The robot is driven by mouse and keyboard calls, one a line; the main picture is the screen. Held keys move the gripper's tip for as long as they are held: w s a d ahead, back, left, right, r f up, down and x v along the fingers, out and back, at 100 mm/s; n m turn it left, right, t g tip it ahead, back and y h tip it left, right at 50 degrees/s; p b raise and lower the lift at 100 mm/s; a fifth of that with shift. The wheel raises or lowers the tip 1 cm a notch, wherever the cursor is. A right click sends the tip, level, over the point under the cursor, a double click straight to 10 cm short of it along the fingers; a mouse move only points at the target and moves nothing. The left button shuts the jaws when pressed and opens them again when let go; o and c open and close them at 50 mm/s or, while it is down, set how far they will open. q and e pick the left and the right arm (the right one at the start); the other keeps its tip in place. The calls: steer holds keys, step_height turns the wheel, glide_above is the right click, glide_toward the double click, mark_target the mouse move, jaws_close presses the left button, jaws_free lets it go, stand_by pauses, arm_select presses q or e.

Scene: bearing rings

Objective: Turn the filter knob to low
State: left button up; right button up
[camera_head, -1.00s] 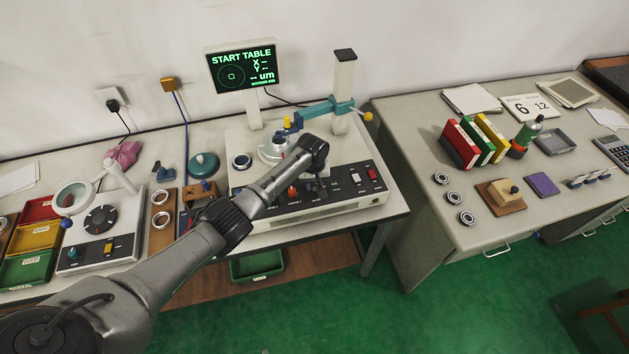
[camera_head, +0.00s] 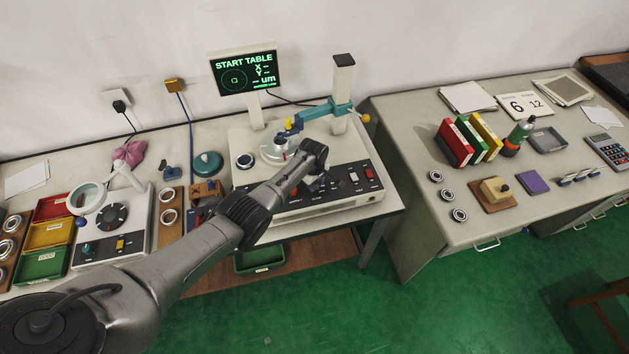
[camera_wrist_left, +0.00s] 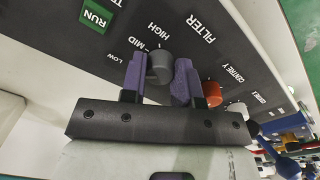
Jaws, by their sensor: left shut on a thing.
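The grey filter knob (camera_wrist_left: 161,66) is on the dark front panel of the measuring machine, beside the printed word FILTER and the marks LOW, MID and HIGH in the left wrist view. My left gripper (camera_wrist_left: 160,80) is shut on it, with one purple finger on each side. The finger on the left stands near the LOW and MID marks. Which mark the knob points to I cannot tell. In the head view my left gripper (camera_head: 313,186) is over the panel, and the arm hides the knob. My right gripper is not in view.
An orange-red knob (camera_wrist_left: 212,93) stands close to the right finger, beside CENTRE Y. A green RUN button (camera_wrist_left: 96,15) is on the same panel. The screen (camera_head: 246,73) reads START TABLE. A teal probe arm (camera_head: 325,110) rises behind the panel.

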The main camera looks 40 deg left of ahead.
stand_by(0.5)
arm_select(q)
steer(key=o, duration=0.9)
step_height(320, 180, up, 6)
steer(key=p, duration=0.3)
steer(key=shift+f, duration=0.2)
steer(key=r, duration=0.5)
steer(key=r+p, duration=0.1)
steer(key=r, duration=0.2)
steer(key=shift+s+r, duration=0.1)
steer(key=shift+s, duration=0.15)
